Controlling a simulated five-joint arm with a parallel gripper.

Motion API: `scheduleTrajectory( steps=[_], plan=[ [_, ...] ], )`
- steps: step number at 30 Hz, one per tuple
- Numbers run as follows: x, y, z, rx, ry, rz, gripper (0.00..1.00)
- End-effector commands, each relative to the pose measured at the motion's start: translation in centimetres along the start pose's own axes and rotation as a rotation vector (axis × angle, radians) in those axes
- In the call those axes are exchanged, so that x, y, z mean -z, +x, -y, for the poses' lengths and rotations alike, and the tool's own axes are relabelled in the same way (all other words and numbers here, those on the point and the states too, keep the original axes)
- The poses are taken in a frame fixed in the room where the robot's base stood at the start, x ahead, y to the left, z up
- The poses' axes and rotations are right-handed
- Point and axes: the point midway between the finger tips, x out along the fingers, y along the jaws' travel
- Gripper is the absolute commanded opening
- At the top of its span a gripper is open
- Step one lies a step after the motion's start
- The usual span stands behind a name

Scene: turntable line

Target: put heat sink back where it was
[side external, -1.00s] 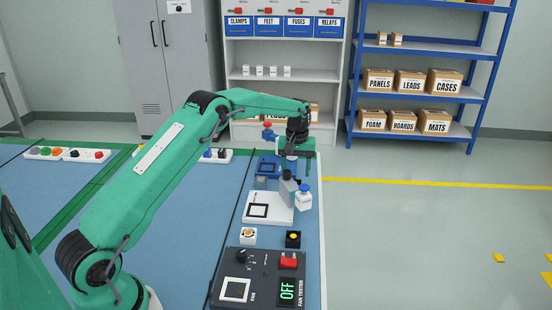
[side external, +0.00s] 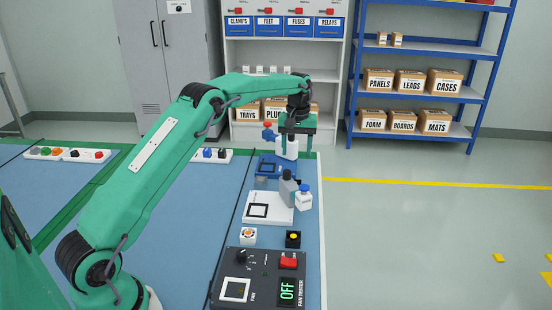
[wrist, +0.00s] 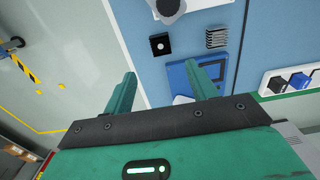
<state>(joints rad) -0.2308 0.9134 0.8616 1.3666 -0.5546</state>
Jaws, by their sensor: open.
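The heat sink, a small grey finned block (wrist: 217,37), sits on the blue table beside the blue fixture (wrist: 187,76) in the wrist view. In the side view the heat sink (side external: 260,183) shows small, just in front of the blue fixture (side external: 267,166) with its dark square outline. My gripper (side external: 288,154) is raised above the table behind the heat sink. In the wrist view my gripper (wrist: 163,84) has its fingers wide apart, and the heat sink is outside them. A white shape shows by the fingers; I cannot tell what it is.
A black block (wrist: 160,45) is near the heat sink. The fan tester (side external: 262,262) is at the front. A white strip (wrist: 281,82) holds small parts.

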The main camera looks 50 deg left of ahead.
Motion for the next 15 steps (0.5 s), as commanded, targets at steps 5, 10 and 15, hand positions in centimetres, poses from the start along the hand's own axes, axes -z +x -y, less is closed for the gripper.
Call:
scheduleTrajectory(
  steps=[5, 10, 15],
  plan=[
    [0.0, 0.0, 0.0, 0.0, 0.0, 0.0, 0.57],
    [-0.3, -0.5, 0.0, -0.003, 0.007, -0.005, 0.57],
    [-1.3, -2.4, -0.1, -0.014, 0.038, -0.022, 0.57]
  ],
)
